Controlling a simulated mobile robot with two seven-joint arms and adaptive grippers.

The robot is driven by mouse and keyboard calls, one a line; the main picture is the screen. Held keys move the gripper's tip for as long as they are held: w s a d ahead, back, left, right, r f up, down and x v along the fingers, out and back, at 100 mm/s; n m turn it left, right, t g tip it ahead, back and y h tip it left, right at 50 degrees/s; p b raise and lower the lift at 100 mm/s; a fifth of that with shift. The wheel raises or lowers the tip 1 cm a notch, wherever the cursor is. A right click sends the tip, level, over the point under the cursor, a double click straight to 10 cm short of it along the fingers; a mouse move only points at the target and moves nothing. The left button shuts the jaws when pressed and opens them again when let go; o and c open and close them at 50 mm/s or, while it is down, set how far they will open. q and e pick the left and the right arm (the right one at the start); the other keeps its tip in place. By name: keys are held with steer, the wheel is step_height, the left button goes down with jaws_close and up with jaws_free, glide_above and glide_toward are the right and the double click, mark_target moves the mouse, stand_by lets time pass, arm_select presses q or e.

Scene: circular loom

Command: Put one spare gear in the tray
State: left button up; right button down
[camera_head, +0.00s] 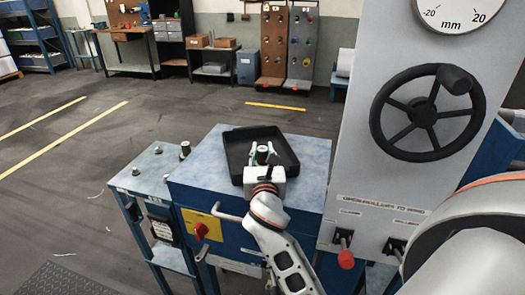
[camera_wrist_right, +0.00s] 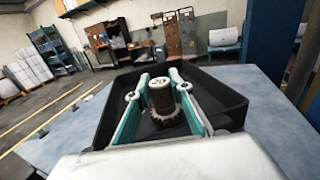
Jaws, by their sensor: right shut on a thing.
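A black square tray (camera_head: 237,150) lies on the blue-grey top of a low cabinet, and its walls also show in the wrist view (camera_wrist_right: 225,88). My right gripper (camera_head: 262,152) is over the tray, its fingers pointing away from me. In the wrist view the right gripper (camera_wrist_right: 160,98) has its teal-sided fingers on either side of a spare gear (camera_wrist_right: 168,118). The gear has a dark toothed ring below a cylindrical hub with a pale top. It is upright and held over the tray. I cannot tell whether its underside touches the tray floor. My left gripper is out of view.
A lower side table (camera_head: 150,172) at left carries a dark upright cylinder (camera_head: 185,149) and small knobs. A grey machine column with a black handwheel (camera_head: 425,112) stands at right. A red switch (camera_head: 201,231) is on the cabinet front. The floor behind is open.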

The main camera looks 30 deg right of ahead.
steer(key=shift+f, duration=0.4)
steer(key=c, duration=1.7)
jaws_free()
steer(key=shift+v, duration=3.75)
steer(key=shift+a, duration=0.1)
